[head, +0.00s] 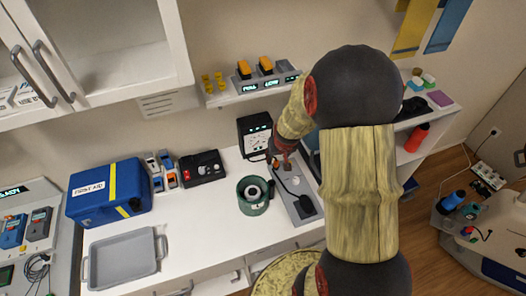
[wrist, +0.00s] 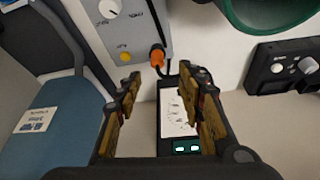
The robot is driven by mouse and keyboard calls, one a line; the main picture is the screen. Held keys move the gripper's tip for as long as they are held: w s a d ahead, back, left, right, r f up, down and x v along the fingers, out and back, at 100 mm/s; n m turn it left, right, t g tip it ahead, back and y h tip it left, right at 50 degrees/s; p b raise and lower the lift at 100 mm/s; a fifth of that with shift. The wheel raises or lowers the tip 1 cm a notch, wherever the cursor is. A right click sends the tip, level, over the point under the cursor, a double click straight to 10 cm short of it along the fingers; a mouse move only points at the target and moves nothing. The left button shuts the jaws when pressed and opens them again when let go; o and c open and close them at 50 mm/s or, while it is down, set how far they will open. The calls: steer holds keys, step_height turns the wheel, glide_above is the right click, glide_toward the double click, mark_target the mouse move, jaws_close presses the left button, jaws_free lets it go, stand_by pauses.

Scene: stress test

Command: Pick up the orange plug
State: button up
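The orange plug (wrist: 157,55) shows in the wrist view at the edge of a grey panel (wrist: 138,25), with a black cable beside it. My gripper (wrist: 168,77) is open, with its two fingers apart and nothing between them. In the picture, the plug lies just above the gap between the fingertips, nearer the left finger. I see no contact. In the head view, my gripper (head: 284,153) is over the back end of the grey panel (head: 306,207); my arm hides part of that area, and I cannot make out the plug clearly there.
A black meter (head: 254,136) stands against the wall close to my gripper. A blue first aid case (head: 105,203) and a grey tray (head: 122,259) are farther left. A shelf (head: 252,92) hangs above.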

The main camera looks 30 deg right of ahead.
mark_target(277, 162)
steer(key=b+x, duration=0.1)
steer(key=x, duration=0.6)
steer(key=shift+s+d+f+b, duration=0.15)
steer(key=shift+d+f+b, duration=0.05)
steer(key=shift+f+b, duration=0.15)
steer(key=c, duration=0.3)
jaws_close()
steer(key=shift+r, duration=0.15)
